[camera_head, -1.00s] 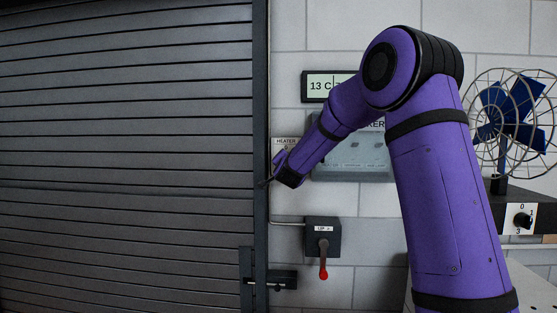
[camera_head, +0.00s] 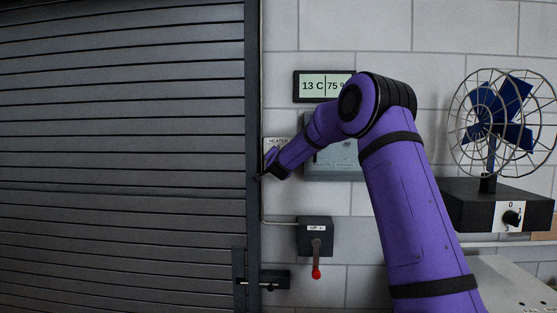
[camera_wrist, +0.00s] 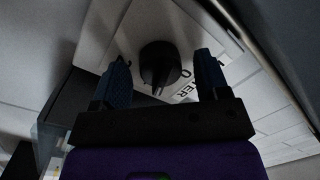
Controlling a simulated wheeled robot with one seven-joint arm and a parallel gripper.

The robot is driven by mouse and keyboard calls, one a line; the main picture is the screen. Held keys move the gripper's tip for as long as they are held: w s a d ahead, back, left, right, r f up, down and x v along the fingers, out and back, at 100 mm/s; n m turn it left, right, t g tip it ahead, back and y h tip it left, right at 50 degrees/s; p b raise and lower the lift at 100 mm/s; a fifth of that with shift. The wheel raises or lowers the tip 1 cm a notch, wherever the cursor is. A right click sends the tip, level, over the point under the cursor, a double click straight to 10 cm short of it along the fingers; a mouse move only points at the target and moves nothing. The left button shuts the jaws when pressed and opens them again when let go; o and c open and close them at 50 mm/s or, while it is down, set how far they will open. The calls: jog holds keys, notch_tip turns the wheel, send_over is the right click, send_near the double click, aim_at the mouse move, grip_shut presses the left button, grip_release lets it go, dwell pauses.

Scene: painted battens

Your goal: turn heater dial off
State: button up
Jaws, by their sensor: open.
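The heater dial (camera_wrist: 160,66) is a round black knob on a pale plate (camera_wrist: 120,32), seen in the wrist view between my open fingers. Part of the plate's lettering shows beside it. My gripper (camera_wrist: 163,78) is open, with one blue-grey finger on each side of the dial; I cannot tell whether either touches it. In the head view the heater plate (camera_head: 276,142) is on the wall beside the shutter. My gripper (camera_head: 263,174) is in front of it there and hides the dial.
A grey panel (camera_head: 340,172) is right of the heater plate, partly behind my arm. A box with a red-tipped lever (camera_head: 316,255) is below. The shutter (camera_head: 120,150) fills the left. A caged fan (camera_head: 505,120) stands at right on a black box with a knob.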

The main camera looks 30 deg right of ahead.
jog(key=shift+c, duration=0.4)
jog(key=c, duration=0.8)
jog(key=shift+c, duration=0.2)
jog(key=shift+n, duration=0.4)
jog(key=n, duration=0.2)
jog(key=shift+a+n, duration=0.15)
jog(key=shift+n, duration=0.15)
jog(key=n, duration=0.3)
jog(key=shift+g, duration=0.4)
jog(key=n, duration=0.4)
jog(key=shift+n+g+h, duration=0.3)
jog(key=shift+n+g, duration=0.1)
jog(key=shift+n, duration=0.9)
